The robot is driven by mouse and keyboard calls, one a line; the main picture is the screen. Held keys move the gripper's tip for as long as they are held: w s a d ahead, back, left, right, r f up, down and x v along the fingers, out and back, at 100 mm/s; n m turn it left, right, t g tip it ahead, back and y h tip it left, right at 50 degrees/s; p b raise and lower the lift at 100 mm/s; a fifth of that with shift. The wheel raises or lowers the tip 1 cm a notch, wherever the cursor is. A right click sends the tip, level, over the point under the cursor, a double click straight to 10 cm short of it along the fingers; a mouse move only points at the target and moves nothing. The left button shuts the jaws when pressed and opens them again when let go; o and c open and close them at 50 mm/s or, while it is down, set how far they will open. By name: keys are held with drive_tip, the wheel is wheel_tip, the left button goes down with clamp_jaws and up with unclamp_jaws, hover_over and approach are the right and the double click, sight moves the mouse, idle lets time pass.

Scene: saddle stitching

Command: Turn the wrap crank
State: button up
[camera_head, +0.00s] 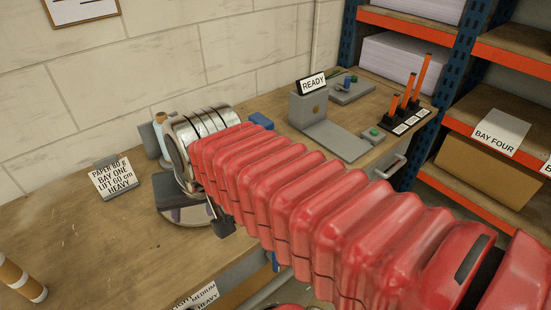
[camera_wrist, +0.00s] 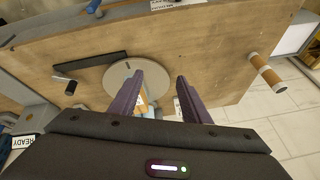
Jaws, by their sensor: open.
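My gripper (camera_wrist: 158,82) is open in the wrist view, its two purple fingers spread apart above the bench. Nothing is clamped between them. A round grey disc (camera_wrist: 118,78) lies below and beside the left finger, with a long black bar by it. A short metal rod with a black knob (camera_wrist: 70,88), which looks like the crank handle, stands left of the disc, apart from the fingers. In the head view the round base (camera_head: 187,216) shows under my arm's silver end, with a dark part (camera_head: 222,226) at its right. The fingers are hidden there.
The wooden bench (camera_head: 95,235) has bare room at left, with a sign (camera_head: 115,178) and a banded cylinder (camera_head: 22,278). A READY device (camera_head: 307,108), orange posts (camera_head: 408,95) and a shelf (camera_head: 485,110) stand to the right. The wall is close behind.

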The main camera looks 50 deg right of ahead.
drive_tip(key=w+d+m+g, duration=0.1)
drive_tip(key=w+d+m, duration=0.4)
drive_tip(key=d+m, duration=0.35)
drive_tip(key=w+d+m, duration=0.5)
drive_tip(key=d+m, duration=0.3)
drive_tip(key=d, duration=0.1)
drive_tip(key=d+f+m, duration=0.3)
drive_tip(key=d+m, duration=0.3)
drive_tip(key=d, duration=0.4)
drive_tip(key=d+f+m, duration=0.4)
drive_tip(key=d+m, duration=0.3)
drive_tip(key=d, duration=0.4)
drive_tip(key=shift+s+f+y, duration=0.15)
drive_tip(key=shift+s+y, duration=0.1)
drive_tip(key=shift+y, duration=0.15)
drive_tip(key=x, duration=1.3)
drive_tip(key=shift+w+f, duration=0.25)
drive_tip(key=shift+f, duration=0.1)
drive_tip(key=shift+c, duration=0.5)
